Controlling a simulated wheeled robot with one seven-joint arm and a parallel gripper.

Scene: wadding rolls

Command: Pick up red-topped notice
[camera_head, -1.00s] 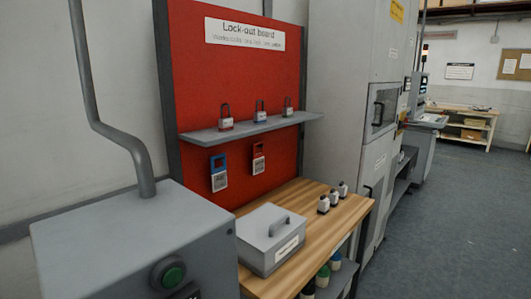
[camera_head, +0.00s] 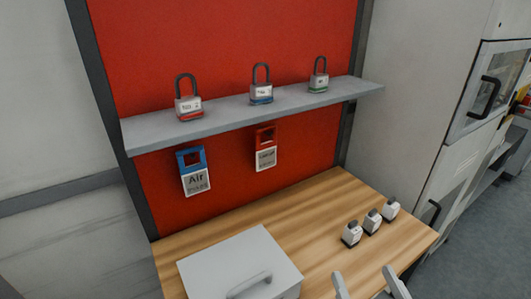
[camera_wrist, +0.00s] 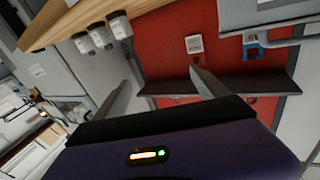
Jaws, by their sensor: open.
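The red-topped notice (camera_head: 265,155) is a small white tag with a red upper part. It hangs on the red board (camera_head: 225,45) below the grey shelf, right of a blue-topped notice (camera_head: 194,172). In the wrist view, which is turned over, the red-topped notice (camera_wrist: 194,46) shows as a pale tag beyond my fingers; its red top blends into the board. My gripper (camera_head: 363,275) is open and empty, at the bottom edge of the head view. It is well apart from the notice, in front of and to the right of it.
The grey shelf (camera_head: 235,114) juts out above the notices and carries three padlocks (camera_head: 262,92). Below is a wooden bench (camera_head: 315,215) with a grey lidded box (camera_head: 235,262) and three small white-and-black items (camera_head: 372,221). A grey cabinet (camera_head: 430,90) stands at the right.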

